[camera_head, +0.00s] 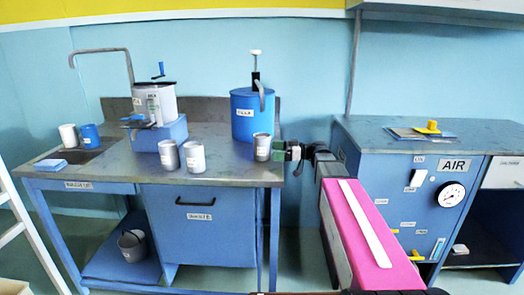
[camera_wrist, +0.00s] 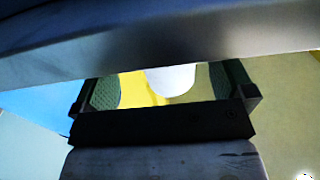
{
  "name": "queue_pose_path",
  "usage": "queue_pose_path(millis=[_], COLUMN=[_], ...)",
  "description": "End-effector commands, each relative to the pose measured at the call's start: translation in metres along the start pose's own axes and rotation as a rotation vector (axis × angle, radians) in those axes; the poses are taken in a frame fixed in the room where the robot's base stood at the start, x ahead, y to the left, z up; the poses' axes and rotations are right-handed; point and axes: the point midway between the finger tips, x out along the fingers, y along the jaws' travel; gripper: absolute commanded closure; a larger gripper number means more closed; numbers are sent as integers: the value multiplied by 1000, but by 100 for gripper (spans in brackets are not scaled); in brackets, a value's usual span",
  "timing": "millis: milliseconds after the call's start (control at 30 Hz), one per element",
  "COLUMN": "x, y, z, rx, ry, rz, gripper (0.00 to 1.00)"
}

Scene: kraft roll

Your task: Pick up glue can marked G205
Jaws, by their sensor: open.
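Three similar grey cans with pale labels stand upright on the steel bench top. One can (camera_head: 262,147) is near the right edge, and a second can (camera_head: 194,157) and a third can (camera_head: 169,155) stand left of it. Their labels are too small to read, so I cannot tell which is G205. My gripper (camera_head: 277,151) is just right of the rightmost can, at about its height; whether it touches is unclear. In the wrist view my gripper (camera_wrist: 165,90) has its green pads apart, with a white rounded shape showing between them. A broad grey band hides the upper part.
A blue drum (camera_head: 243,115) with a pump stands behind the rightmost can. A pot (camera_head: 155,101) on a blue block, a sink and two small cups are at left. A blue cabinet (camera_head: 400,170) with a gauge stands at right. Bare bench (camera_head: 222,162) lies between the cans.

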Motion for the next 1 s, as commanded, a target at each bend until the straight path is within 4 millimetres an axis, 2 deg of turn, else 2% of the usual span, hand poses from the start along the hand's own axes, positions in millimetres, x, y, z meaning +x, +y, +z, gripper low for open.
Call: queue_pose_path(millis=[167, 467, 733, 900, 933, 967, 1000], x=[11, 50, 53, 53, 53, 53, 53], y=[-2, -5, -5, -5, -5, -5, -5], z=[-2, -6, -6, -6, -6, -6, -6], rx=[0, 1, 0, 0, 0, 0, 0], ry=[0, 0, 0, 0, 0, 0, 1], rz=[0, -1, 1, 1, 1, 1, 1], gripper=[0, 0, 0, 55, 63, 63, 69])
